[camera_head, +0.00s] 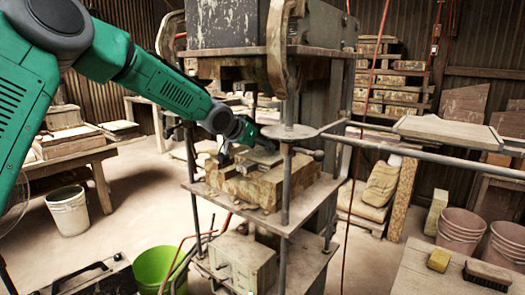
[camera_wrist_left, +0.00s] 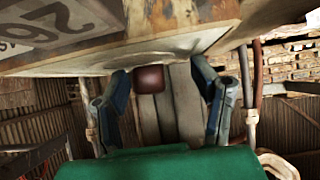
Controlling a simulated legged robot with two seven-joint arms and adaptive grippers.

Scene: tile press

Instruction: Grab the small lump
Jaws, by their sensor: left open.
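The small lump (camera_wrist_left: 149,79) is reddish-brown with rounded corners. In the left wrist view it lies between my two blue-grey fingers, closer to the left one, against a grey slatted surface. A gap shows on both sides of it. My left gripper (camera_wrist_left: 164,82) is open and holds nothing. In the head view my left gripper (camera_head: 246,146) reaches into the press (camera_head: 270,190), just above its stained middle block. There I cannot make out the lump; the gripper and press parts may hide it. My right gripper is in neither view.
Press posts, a round plate (camera_head: 290,132) and a long horizontal bar (camera_head: 430,150) stand close to my left gripper. The press's upper part (camera_head: 270,30) hangs above it. Buckets (camera_head: 68,212) stand on the floor. A sponge (camera_head: 439,260) and brush (camera_head: 487,274) lie on the right-hand table.

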